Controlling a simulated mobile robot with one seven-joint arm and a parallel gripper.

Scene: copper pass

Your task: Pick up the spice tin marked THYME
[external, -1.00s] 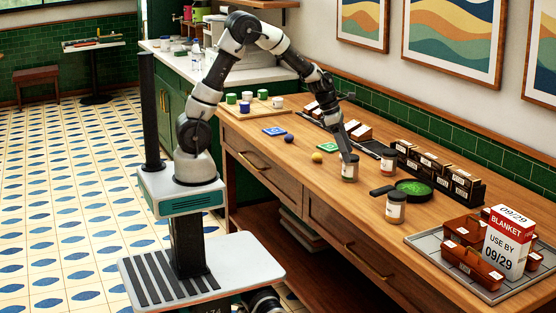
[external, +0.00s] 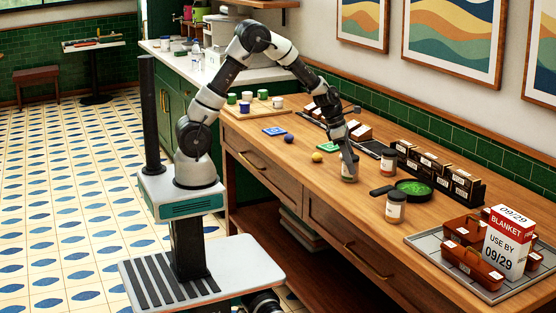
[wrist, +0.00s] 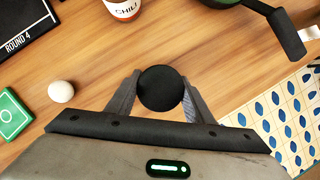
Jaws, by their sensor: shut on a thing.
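A spice tin with a black lid (wrist: 160,88) is between the two fingers of my gripper (wrist: 158,96) in the wrist view, with a finger on each side of the lid. In the external view the same tin (external: 348,174) stands on the wooden counter under my gripper (external: 349,160), partly covered by it. Its label cannot be read in either view. My gripper is shut on this tin. A second tin, marked CHILI (wrist: 123,9), stands beyond it; it also shows in the external view (external: 389,162). A third tin (external: 395,208) stands nearer the front edge, its label unreadable.
A dark pan with green contents (external: 413,188) lies right of the tin, its handle pointing left. A small pale ball (wrist: 61,91) and a green card (wrist: 12,118) lie left of my gripper. Boxes in a black rack (external: 440,172) line the back. A tray (external: 425,244) holds brown crates.

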